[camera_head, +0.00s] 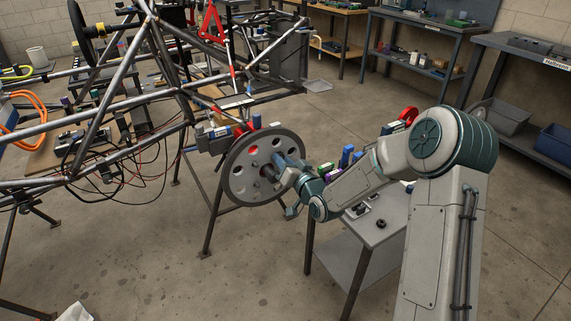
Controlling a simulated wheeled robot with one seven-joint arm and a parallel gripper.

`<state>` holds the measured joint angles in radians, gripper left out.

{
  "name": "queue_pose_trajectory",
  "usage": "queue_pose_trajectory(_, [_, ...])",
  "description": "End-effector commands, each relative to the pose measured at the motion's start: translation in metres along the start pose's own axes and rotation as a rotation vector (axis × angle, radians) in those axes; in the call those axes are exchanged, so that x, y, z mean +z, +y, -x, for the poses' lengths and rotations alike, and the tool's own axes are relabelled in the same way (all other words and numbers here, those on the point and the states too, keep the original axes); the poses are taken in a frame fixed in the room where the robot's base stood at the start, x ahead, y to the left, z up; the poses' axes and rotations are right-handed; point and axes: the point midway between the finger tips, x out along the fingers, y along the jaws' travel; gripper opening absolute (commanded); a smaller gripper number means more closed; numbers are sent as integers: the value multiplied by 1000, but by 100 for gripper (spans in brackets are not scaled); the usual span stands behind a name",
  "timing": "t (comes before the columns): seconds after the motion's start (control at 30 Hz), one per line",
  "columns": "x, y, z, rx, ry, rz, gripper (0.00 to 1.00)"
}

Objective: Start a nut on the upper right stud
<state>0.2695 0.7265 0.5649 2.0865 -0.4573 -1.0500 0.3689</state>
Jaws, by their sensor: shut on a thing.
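The grey wheel-like disc (238,186) with a ring of holes stands upright at the chassis corner. My gripper (273,174) reaches its face from the right, in front of the hub area. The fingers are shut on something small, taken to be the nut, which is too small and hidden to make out. The studs are too small to tell apart, and my gripper and wrist cover part of the disc's right side. I cannot tell whether the held thing touches a stud.
The tube chassis (150,103) fills the left on stands. A small grey cart (372,238) with dark round parts (381,224) and coloured bottles stands under my forearm. Workbenches (420,22) line the back right. Open floor lies in front and at the right.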

Motion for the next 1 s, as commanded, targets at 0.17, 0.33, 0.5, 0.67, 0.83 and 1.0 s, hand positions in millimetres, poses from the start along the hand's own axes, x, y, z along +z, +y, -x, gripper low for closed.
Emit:
queue_pose_trajectory(0.17, [0,0,0,1,-1,0,36])
queue_pose_trajectory(0.33, [0,0,0,0,-1,0,48])
queue_pose_trajectory(0.5, [0,0,1,1,-1,0,48])
queue_pose_trajectory(0.67, [-1,1,14,2,0,1,48])
queue_pose_trajectory(0.83, [-1,1,47,4,-1,1,48])
queue_pose_trajectory(1.0, [0,1,86,5,-2,0,48])
